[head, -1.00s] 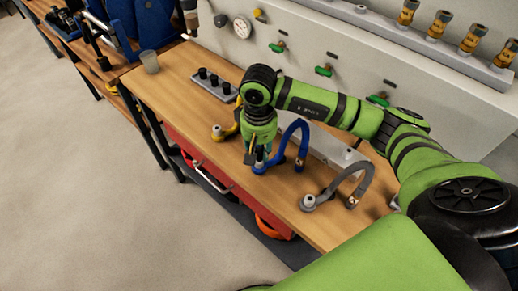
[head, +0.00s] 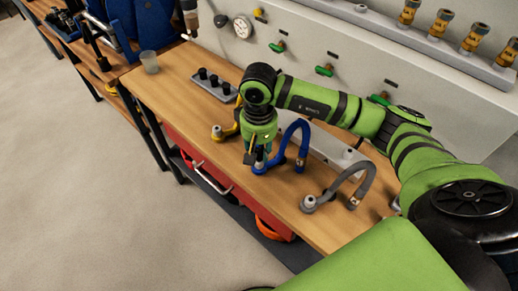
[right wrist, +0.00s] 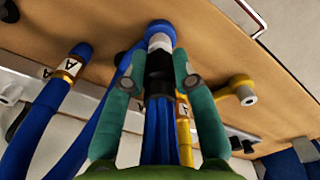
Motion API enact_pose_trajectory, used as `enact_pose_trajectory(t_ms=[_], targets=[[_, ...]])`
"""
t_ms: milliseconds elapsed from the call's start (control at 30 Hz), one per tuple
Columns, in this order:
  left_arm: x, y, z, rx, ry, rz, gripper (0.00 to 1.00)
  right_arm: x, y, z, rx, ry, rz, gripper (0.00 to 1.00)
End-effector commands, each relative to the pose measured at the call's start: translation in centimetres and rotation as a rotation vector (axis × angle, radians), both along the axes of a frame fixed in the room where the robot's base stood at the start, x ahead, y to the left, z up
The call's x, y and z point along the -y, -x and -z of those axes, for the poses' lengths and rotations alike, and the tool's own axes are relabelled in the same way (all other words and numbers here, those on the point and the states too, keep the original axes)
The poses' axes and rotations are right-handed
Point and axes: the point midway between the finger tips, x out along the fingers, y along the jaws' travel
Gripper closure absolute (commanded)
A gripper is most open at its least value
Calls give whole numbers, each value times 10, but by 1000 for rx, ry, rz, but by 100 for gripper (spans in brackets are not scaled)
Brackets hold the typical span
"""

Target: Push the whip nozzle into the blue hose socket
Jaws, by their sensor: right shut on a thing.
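My right gripper (head: 255,158) points down over the workbench at the blue hose socket (head: 260,170). In the right wrist view its fingers (right wrist: 164,62) are shut on the whip nozzle (right wrist: 158,72), a black body with a pale collar and blue strands trailing back towards the camera. The nozzle's far end is at the blue socket (right wrist: 160,27), lined up with it and seemingly touching. How deep it sits cannot be told. The blue hose (head: 292,130) arches to the right of the gripper. My left gripper is not in view.
A yellow hose socket (head: 218,132) stands left of the gripper and a grey one (head: 309,202) to the right. A rack with several black pieces (head: 214,82) and a cup (head: 149,63) stand farther back.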

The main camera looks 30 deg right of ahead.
Motion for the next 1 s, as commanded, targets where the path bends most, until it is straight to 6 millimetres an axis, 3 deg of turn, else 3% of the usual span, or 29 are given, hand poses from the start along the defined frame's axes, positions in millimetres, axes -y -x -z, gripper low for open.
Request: enact_pose_trajectory(t_ms=[1000], targets=[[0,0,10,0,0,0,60,0,0,2,0,0,0,100]])
